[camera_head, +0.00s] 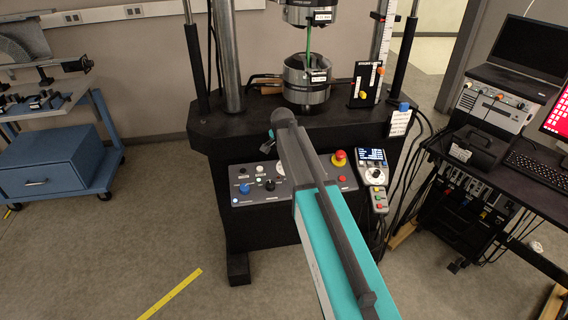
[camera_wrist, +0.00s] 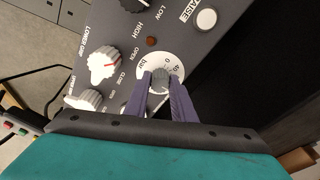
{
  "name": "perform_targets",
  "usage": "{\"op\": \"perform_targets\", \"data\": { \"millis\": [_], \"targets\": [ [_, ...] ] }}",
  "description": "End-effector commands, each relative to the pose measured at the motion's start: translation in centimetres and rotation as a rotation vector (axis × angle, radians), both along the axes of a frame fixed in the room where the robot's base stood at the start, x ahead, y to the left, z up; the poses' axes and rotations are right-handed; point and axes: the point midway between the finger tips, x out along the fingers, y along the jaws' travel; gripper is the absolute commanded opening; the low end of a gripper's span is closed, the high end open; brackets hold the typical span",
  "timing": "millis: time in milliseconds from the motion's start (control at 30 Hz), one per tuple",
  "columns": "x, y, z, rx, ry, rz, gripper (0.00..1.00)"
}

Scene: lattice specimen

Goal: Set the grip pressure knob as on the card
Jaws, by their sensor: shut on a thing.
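The grip pressure knob (camera_wrist: 160,74) is a small grey knob on a white round dial marked "bar", in the wrist view. My gripper (camera_wrist: 160,83) has its two purple fingers on either side of the knob and is shut on it. The fingers cover part of the dial, so the setting cannot be read.
The control panel (camera_head: 256,185) carries other knobs and buttons, among them a red and white knob (camera_wrist: 104,64) close to my gripper. A red emergency button (camera_head: 339,158) and a hand pendant (camera_head: 374,168) are right of my arm.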

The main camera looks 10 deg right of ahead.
Motion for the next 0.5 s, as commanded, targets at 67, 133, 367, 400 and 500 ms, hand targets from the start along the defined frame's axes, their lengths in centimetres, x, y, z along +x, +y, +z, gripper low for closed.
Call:
{"op": "perform_targets", "data": {
  "millis": [67, 133, 367, 400, 500],
  "targets": [
    [0.00, 0.10, 0.00, 0.005, 0.000, -0.011, 0.01],
    [0.00, 0.09, 0.01, 0.007, 0.000, -0.017, 0.01],
    [-0.02, 0.07, 0.02, 0.007, 0.001, -0.021, 0.01],
    [-0.01, 0.06, 0.01, 0.006, 0.001, -0.020, 0.01],
    [-0.02, 0.06, 0.01, 0.006, 0.001, -0.020, 0.25]
  ]
}}
